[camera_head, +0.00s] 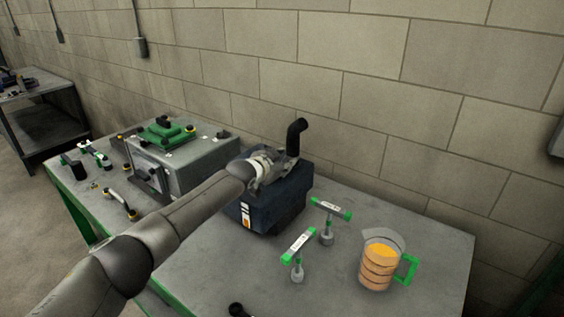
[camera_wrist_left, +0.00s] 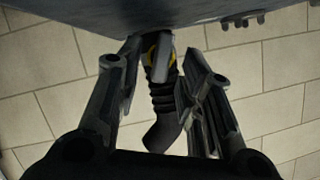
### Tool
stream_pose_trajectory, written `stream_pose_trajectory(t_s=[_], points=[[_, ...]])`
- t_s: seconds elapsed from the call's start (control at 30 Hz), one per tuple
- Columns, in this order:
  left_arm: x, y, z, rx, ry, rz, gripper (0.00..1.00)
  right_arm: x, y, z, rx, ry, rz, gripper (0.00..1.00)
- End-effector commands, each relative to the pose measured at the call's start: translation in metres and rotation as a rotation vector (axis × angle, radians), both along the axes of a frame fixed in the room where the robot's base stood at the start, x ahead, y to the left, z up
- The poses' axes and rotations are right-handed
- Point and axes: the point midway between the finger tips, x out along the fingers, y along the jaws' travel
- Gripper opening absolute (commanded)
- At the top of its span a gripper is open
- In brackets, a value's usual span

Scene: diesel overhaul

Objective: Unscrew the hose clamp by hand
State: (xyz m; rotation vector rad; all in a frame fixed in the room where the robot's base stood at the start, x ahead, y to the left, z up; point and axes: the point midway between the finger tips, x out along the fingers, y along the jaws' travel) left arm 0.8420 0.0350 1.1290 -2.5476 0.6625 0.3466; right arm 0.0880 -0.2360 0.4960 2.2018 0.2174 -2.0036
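A black bent hose (camera_head: 296,138) rises behind a dark blue box-shaped block (camera_head: 275,205) on the table in the head view. My left gripper (camera_head: 268,173) is over this block, close to the hose's lower end. In the left wrist view the ribbed black hose (camera_wrist_left: 163,100) hangs between the fingers of my left gripper (camera_wrist_left: 160,62). A yellow ring (camera_wrist_left: 151,52), perhaps the hose clamp, and a grey tab (camera_wrist_left: 162,58) show at the hose's end. The fingers stand apart, with a gap beside the hose on the left. My right gripper is not in view.
A grey engine block with a green part (camera_head: 166,131) stands left on the table (camera_head: 428,235). Two green-handled tools (camera_head: 298,243) (camera_head: 328,208) and an orange-filled jug (camera_head: 378,268) stand at the right. A block wall (camera_head: 350,80) is close behind.

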Motion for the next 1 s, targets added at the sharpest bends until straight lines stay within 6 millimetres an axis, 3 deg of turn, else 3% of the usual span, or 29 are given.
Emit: stream_pose_trajectory(t_s=[0.17,0.43,0.77,1.0], points=[[0.000,0.000,0.000,0.000,0.000,0.000,0.34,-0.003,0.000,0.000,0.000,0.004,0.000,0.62],[0.000,0.000,0.000,0.000,0.000,0.000,0.00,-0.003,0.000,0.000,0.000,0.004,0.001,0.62],[0.000,0.001,-0.002,-0.022,0.013,0.000,0.00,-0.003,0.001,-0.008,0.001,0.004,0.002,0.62],[0.002,0.003,-0.005,-0.120,0.077,0.001,0.00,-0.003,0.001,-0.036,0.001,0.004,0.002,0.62]])
